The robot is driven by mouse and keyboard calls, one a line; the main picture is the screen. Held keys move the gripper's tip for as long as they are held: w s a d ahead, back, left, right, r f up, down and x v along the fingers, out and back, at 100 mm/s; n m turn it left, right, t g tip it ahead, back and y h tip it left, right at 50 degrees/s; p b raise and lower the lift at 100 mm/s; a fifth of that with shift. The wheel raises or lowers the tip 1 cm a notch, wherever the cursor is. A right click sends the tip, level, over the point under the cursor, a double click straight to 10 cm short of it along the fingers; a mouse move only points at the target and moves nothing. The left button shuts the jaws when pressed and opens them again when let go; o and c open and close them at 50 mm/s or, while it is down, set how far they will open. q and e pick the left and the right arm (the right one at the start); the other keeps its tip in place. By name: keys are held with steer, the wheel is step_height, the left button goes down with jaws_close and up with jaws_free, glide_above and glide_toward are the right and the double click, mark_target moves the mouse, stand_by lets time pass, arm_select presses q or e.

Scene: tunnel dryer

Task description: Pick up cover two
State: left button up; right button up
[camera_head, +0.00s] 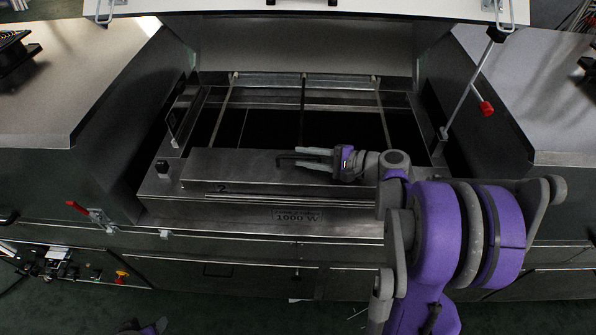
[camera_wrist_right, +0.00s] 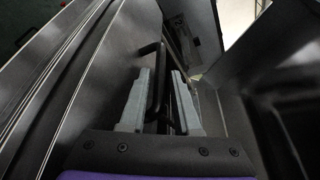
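Cover two (camera_head: 236,166) is a long flat metal cover with a "2" on its front edge, lying at the front of the dryer opening. It also shows at the left of the right wrist view (camera_wrist_right: 97,75). A black bar handle (camera_head: 284,159) stands on it. My right gripper (camera_head: 305,159) is over the cover, its fingers open on either side of the handle. In the right wrist view the handle (camera_wrist_right: 153,80) runs between the two grey fingertips (camera_wrist_right: 166,82), with a gap at the right finger. My left gripper's fingers are not visible.
The raised lid (camera_head: 305,45) stands behind the opening. A red-handled latch (camera_head: 78,208) is on the left front. Dark openings (camera_head: 255,128) lie behind the cover, and side walls flank it.

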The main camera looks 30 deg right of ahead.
steer(key=shift+s, duration=0.1)
steer(key=shift+c, duration=0.3)
jaws_close()
stand_by(0.9)
